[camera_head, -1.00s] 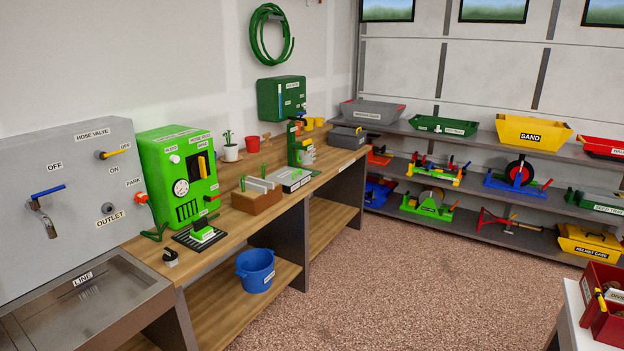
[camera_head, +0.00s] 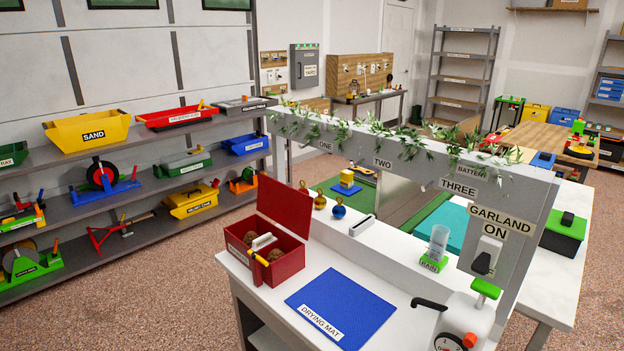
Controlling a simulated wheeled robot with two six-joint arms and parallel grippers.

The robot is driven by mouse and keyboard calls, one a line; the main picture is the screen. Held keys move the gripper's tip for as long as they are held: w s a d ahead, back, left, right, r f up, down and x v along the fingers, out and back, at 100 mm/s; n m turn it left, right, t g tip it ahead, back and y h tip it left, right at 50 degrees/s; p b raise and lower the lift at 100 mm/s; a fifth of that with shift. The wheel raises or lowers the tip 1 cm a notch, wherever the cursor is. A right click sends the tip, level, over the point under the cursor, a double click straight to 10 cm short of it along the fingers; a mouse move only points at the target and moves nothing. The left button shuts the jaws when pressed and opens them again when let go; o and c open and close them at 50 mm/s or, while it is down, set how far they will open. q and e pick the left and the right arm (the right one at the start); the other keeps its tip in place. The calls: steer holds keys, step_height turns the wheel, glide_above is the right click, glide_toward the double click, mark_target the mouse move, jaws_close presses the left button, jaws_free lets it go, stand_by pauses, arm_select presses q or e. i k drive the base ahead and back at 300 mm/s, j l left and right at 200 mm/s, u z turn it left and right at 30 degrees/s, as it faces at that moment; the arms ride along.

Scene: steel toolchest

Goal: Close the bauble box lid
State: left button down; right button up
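A red box (camera_head: 288,268) stands on the left end of the white workbench; I take it for the bauble box, though its label is too small to read. Its red lid (camera_head: 284,207) is open, standing up at the back edge. Brown round things and a white piece (camera_head: 264,241) show inside, and a yellow-handled piece (camera_head: 262,260) is at its front side. A gold bauble (camera_head: 320,201) and a blue bauble (camera_head: 339,211) stand on the bench behind the box, apart from it. Neither gripper is in view.
A blue drying mat (camera_head: 342,307) lies right of the box. A grey panel with a garland (camera_head: 420,147) rises behind the bench. A white machine (camera_head: 465,322) stands at the front right. Shelves (camera_head: 60,200) fill the left; open floor lies before them.

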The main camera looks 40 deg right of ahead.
mark_target(291, 208)
steer(key=i+z, duration=0.25)
steer(key=z, duration=0.2)
steer(key=i+j+z, duration=0.15)
steer(key=z, duration=0.35)
steer(key=i+j+z, duration=0.25)
steer(key=z, duration=0.2)
steer(key=i+j+z, duration=0.15)
steer(key=z, duration=0.35)
steer(key=k+j, duration=0.05)
